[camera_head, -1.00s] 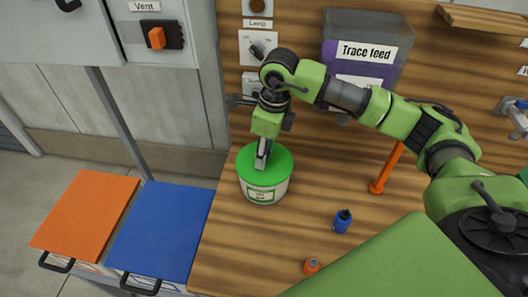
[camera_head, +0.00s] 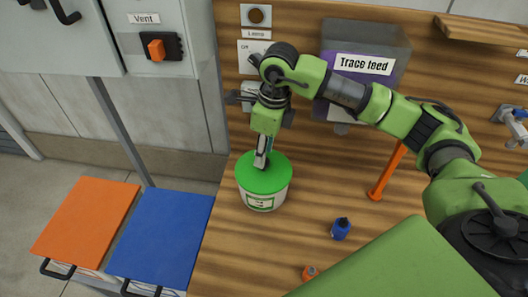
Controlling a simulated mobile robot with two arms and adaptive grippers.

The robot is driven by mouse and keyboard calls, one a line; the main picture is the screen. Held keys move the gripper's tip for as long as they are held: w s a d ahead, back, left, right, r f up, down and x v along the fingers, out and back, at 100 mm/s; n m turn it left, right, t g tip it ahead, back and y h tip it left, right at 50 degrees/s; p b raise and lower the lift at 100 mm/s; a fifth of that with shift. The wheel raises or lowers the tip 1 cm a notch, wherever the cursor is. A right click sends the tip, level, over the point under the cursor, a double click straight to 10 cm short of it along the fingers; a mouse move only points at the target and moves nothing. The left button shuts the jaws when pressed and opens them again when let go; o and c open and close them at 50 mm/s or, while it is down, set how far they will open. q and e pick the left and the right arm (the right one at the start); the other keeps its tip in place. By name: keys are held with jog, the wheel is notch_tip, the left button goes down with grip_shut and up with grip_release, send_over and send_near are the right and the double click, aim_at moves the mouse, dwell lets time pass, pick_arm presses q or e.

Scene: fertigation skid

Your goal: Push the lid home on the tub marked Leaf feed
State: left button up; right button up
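The white tub (camera_head: 263,199) stands upright on the wooden bench, with a green-edged label too small to read. A round green lid (camera_head: 275,178) sits on top of it and looks about level. I cannot tell whether its rim is fully down. My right gripper (camera_head: 261,165) points down over the lid, its fingers close together with nothing visible between them. The fingertips are at or just above the lid's upper surface, left of its middle; I cannot tell whether they touch. My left gripper is not in view.
Orange (camera_head: 85,219) and blue (camera_head: 162,235) lidded bins are beyond the bench's left edge.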

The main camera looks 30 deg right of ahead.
jog(key=shift+r, duration=0.55)
jog(key=o, duration=0.6)
jog(key=shift+c, duration=0.2)
notch_tip(320, 180, up, 9)
jog(key=p, duration=0.5)
dwell(0.3)
jog(key=shift+f, duration=0.1)
dwell(0.4)
